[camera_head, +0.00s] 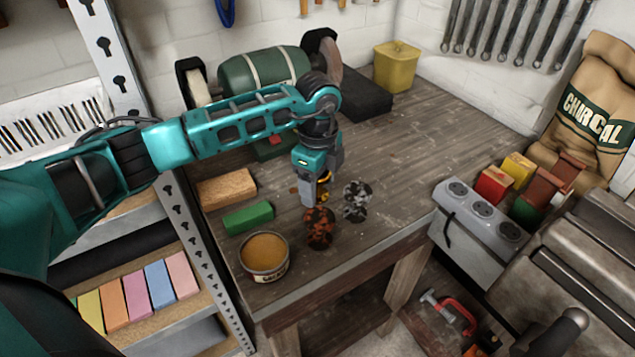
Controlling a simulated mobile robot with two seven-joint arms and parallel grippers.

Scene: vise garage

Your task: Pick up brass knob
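My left gripper (317,192) points down over the wooden workbench, its fingers close to the bench top. A small brass-yellow thing (324,190), which looks like the brass knob, shows right at the fingers. It is partly hidden by the near finger, and I cannot tell whether the fingers are closed on it or only beside it. A rusty, mottled disc (320,228) lies just in front of the gripper, and a grey speckled disc (356,201) lies to its right. My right gripper is not in view.
On the workbench (420,150), a cork-like block (226,188), a green block (248,218) and an open tin (265,257) stand left of the gripper. A green bench grinder (263,70) and a yellow canister (396,67) stand behind. The bench's right part is clear.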

